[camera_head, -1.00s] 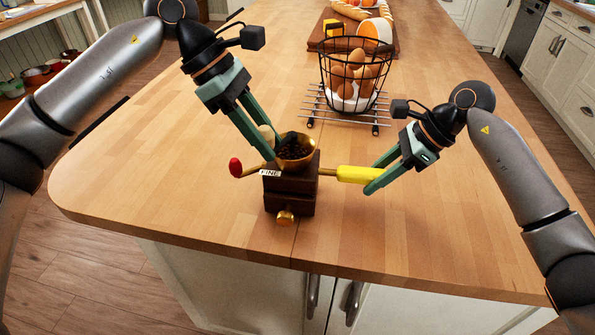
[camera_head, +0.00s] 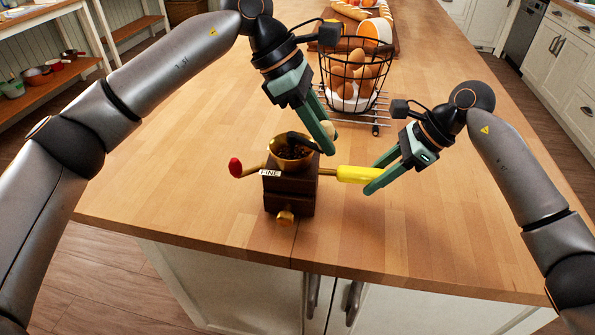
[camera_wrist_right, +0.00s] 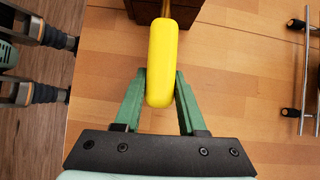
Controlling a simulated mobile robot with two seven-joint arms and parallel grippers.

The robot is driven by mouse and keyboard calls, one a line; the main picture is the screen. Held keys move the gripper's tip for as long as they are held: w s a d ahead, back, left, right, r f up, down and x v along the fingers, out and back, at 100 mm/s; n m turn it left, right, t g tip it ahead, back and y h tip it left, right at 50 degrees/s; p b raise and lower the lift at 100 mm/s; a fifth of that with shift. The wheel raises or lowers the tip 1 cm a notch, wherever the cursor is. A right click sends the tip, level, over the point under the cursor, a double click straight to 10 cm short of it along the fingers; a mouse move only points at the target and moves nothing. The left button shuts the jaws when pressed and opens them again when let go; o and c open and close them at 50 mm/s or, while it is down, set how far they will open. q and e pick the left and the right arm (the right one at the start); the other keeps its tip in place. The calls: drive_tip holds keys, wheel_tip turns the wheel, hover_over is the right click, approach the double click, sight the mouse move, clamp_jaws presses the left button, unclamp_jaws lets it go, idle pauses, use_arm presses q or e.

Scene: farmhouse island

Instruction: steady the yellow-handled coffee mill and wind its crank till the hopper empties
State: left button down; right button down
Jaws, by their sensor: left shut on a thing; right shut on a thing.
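The coffee mill has a dark wooden body (camera_head: 289,196), a brass hopper (camera_head: 283,163) with dark beans in it (camera_head: 290,153), and a yellow side handle (camera_head: 357,174). My right gripper (camera_head: 372,180) is shut on the yellow handle. The right wrist view shows a finger on each side of the handle (camera_wrist_right: 162,62). My left gripper (camera_head: 328,146) is shut at the crank's outer end, right of the hopper. A pale crank knob (camera_head: 329,129) shows partly behind its fingers. The dark crank arm (camera_head: 303,138) reaches back over the hopper. The mill stands upright.
A red-tipped brass lever (camera_head: 236,167) sticks out left of the mill, above a "FINE" label (camera_head: 270,173). A wire egg basket (camera_head: 354,80) stands on a rack behind. The front counter edge is close to the mill. The counter's left side is clear.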

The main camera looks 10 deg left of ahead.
idle(0.7)
use_arm(q)
drive_tip(key=shift+w+d, duration=0.15)
drive_tip(key=shift+w, duration=0.35)
drive_tip(key=w+a, duration=0.5)
drive_tip(key=w, duration=0.4)
drive_tip(key=s+a, duration=0.7)
drive_tip(key=a, duration=0.1)
drive_tip(key=shift+s, duration=0.1)
idle(0.5)
